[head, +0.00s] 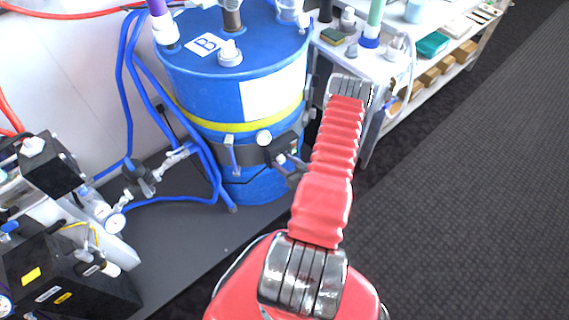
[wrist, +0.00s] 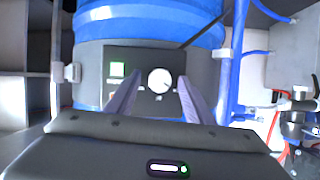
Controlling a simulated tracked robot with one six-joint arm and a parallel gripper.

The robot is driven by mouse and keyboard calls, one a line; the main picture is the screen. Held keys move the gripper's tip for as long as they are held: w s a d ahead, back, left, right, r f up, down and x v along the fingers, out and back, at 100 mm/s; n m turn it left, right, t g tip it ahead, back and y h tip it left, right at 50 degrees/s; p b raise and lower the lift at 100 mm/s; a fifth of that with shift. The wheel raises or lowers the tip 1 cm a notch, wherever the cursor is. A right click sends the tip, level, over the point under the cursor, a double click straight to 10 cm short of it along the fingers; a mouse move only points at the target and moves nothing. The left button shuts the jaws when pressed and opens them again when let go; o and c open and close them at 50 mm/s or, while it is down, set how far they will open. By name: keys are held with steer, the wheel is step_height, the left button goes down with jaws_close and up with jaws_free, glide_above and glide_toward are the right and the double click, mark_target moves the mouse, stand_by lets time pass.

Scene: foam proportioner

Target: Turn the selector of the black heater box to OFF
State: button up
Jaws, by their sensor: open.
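The black heater box (wrist: 145,62) sits on the dark band around the blue drum (head: 245,95) marked B. In the wrist view its face shows a lit green square (wrist: 117,69) at left and a round white selector (wrist: 159,79) right of it. Small pale marks surround the selector but are too small to read, and I cannot tell where it points. My gripper (wrist: 158,100) is open, with one finger on each side of the selector and a gap to both. In the head view the heater box (head: 284,147) is partly hidden by my gripper and arm.
Blue hoses (head: 133,75) run down left of the drum. Black boxes and gauges (head: 70,260) stand at the lower left. A white shelf bench (head: 390,75) with bottles stands behind at right. The dark floor (head: 480,200) at right is clear.

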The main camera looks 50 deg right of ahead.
steer(key=shift+c, duration=0.2)
steer(key=c, duration=0.9)
steer(key=shift+a, duration=0.2)
steer(key=shift+c, duration=0.5)
steer(key=shift+d, duration=0.15)
